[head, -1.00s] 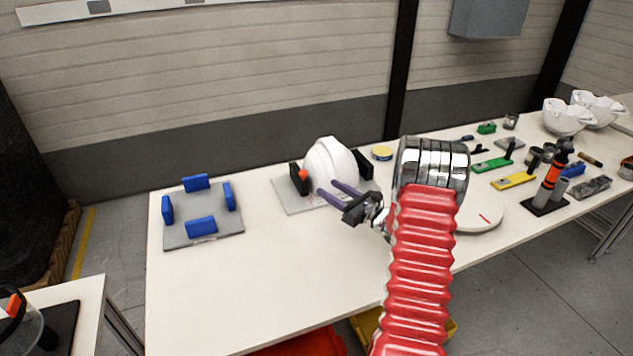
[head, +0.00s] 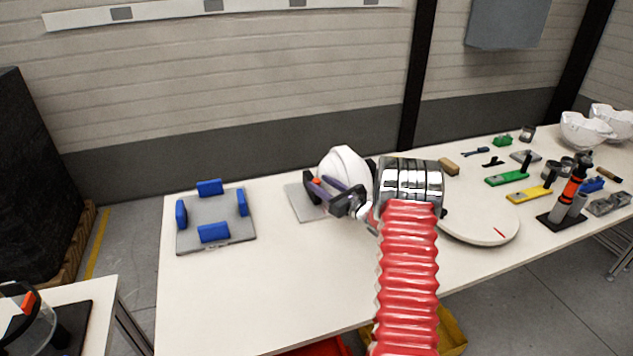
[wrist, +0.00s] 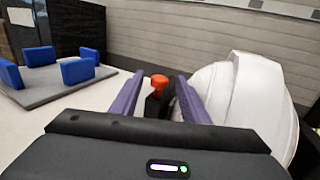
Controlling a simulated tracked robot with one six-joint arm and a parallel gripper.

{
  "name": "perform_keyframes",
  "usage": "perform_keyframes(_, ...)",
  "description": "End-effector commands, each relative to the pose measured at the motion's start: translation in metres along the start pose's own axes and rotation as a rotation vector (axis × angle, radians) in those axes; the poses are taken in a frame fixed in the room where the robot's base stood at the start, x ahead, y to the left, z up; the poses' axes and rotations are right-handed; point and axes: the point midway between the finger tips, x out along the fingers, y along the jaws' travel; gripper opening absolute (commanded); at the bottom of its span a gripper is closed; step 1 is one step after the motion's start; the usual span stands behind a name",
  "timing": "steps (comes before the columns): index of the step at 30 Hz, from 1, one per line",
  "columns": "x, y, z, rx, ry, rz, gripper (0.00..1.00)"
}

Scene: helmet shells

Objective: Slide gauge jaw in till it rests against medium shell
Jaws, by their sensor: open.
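The white shell (head: 343,163) stands on a grey gauge plate (head: 297,203), partly behind my gripper in the head view. It fills the right of the wrist view (wrist: 248,95). The black gauge jaw (head: 308,184) with its red knob (wrist: 158,84) is at the shell's left side. My gripper (head: 319,181) is open, its purple fingers reaching toward the jaw. In the wrist view, the fingers (wrist: 159,77) appear on either side of the knob. Neither finger clearly touches the jaw. Contact between jaw and shell is hidden.
A grey plate with several blue blocks (head: 214,232) lies to the left. A white turntable (head: 482,228) is right of my arm. Tools, including green (head: 507,178) and yellow (head: 530,194) ones, crowd the right side. The front left of the table (head: 235,290) is clear.

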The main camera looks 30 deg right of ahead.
Motion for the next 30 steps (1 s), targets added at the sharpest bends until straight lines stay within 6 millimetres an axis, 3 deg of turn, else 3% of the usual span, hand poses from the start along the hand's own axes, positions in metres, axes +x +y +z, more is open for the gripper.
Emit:
perform_keyframes(6, 0.025, 0.000, 0.000, 0.000, 0.000, 0.001, 0.42)
perform_keyframes(17, 0.030, 0.000, 0.000, 0.000, 0.000, 0.000, 0.42)
perform_keyframes(30, 0.030, 0.000, 0.000, 0.000, 0.000, 0.000, 0.12)
